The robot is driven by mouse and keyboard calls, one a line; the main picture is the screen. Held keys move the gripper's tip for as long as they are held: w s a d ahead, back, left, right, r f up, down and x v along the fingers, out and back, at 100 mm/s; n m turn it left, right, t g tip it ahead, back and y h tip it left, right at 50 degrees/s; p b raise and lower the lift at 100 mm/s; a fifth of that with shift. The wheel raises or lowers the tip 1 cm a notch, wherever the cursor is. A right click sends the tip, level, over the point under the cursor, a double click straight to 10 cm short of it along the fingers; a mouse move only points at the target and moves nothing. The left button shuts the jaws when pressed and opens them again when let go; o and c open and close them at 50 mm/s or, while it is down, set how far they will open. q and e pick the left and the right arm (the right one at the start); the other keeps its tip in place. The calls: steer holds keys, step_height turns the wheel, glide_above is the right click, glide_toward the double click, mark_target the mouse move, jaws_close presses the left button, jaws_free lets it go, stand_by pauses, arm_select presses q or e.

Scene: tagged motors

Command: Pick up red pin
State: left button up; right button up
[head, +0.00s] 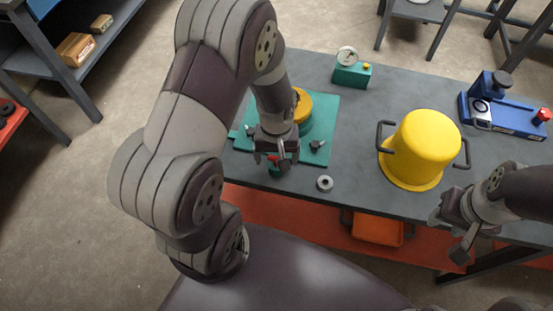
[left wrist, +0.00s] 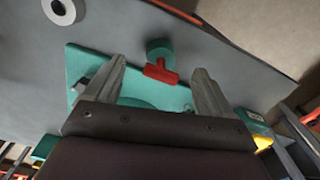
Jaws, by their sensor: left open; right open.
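The red pin (left wrist: 160,71) is a small T shape in the left wrist view, at the top of a teal cylindrical part (left wrist: 160,50). In the head view only a bit of the red pin (head: 273,159) shows by my left gripper (head: 275,157). That gripper points down over the table's near edge. It is open, with its two fingers on either side of the pin in the left wrist view; I cannot tell whether they touch it. My right gripper (head: 462,224) is open and empty at the near right of the table.
A teal mat (head: 325,125) carries a yellow-topped teal part (head: 303,105), partly hidden by my left arm. A grey ring (head: 325,183) lies near the front edge. A yellow pot (head: 425,140) with dark handles, a teal gauge box (head: 351,75) and a blue device (head: 510,117) stand on the table.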

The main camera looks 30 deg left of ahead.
mark_target(276, 158)
arm_select(q)
steer(key=f, duration=0.4)
steer(key=shift+w+a+f, duration=0.25)
steer(key=shift+w+f, duration=0.05)
steer(key=shift+s+d+r, duration=0.1)
steer(key=shift+s, duration=0.05)
steer(key=shift+c, duration=0.8)
steer(key=c, duration=0.9)
steer(key=shift+r, duration=0.1)
